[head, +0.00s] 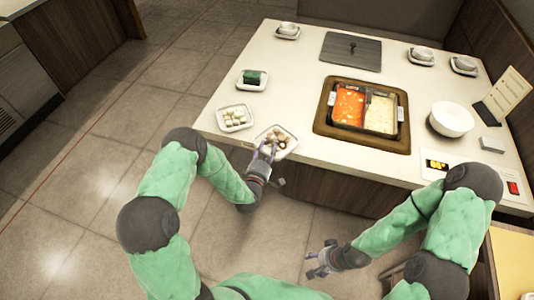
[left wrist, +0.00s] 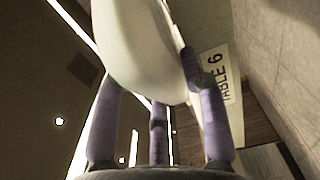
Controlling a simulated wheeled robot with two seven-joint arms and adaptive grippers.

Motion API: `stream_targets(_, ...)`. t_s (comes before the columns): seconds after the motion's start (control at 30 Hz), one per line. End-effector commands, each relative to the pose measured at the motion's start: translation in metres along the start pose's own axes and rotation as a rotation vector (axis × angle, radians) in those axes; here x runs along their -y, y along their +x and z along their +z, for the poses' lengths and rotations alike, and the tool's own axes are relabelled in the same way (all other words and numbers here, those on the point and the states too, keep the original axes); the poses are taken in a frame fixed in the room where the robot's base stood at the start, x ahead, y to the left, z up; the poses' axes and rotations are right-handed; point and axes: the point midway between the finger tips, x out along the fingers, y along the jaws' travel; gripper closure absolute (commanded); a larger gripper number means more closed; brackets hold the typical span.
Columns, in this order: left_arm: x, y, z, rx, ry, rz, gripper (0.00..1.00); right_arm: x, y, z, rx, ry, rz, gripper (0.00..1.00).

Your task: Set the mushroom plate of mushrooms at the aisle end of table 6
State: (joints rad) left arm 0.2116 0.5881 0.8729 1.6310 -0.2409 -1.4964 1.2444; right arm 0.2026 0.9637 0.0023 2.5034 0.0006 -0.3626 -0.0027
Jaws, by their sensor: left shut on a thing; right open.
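The white mushroom plate (head: 287,150) holds brown and pale mushrooms (head: 275,137). It is at the near left edge of the white table (head: 222,98). I cannot tell whether it rests on the tabletop or hangs just above it. My left gripper (head: 266,150) is shut on the plate's near side. In the left wrist view the pale plate (left wrist: 140,50) sits between the purple fingers (left wrist: 160,115), and a "TABLE 6" label (left wrist: 220,85) shows behind it. My right gripper (head: 319,268) is open and empty, below the table's front edge.
A plate of pale pieces (head: 235,128) stands just left of the mushroom plate, and a plate of greens (head: 252,86) beyond it. A divided hot pot (head: 364,107) is set in the table to the right. A white bowl (head: 451,119) stands further right. Floor (head: 110,160) is clear on the left.

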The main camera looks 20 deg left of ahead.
Motion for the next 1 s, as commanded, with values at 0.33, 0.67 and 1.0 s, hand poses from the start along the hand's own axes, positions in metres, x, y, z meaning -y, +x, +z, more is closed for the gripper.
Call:
stream_targets(0.33,0.0037,0.0014,-0.0013,-0.002,0.001,0.008,1.00,-0.0012,0.0035,-0.0002,0.000,0.000,0.000,0.40)
stream_targets(0.67,0.0068,0.0006,-0.0010,-0.002,0.001,0.003,0.34,-0.0018,0.0052,-0.0002,0.000,0.000,0.000,0.40)
stream_targets(1.0,0.0034,-0.0041,-0.0011,-0.002,0.000,0.002,0.34,-0.0001,0.0004,0.0000,0.000,0.000,0.000,0.40)
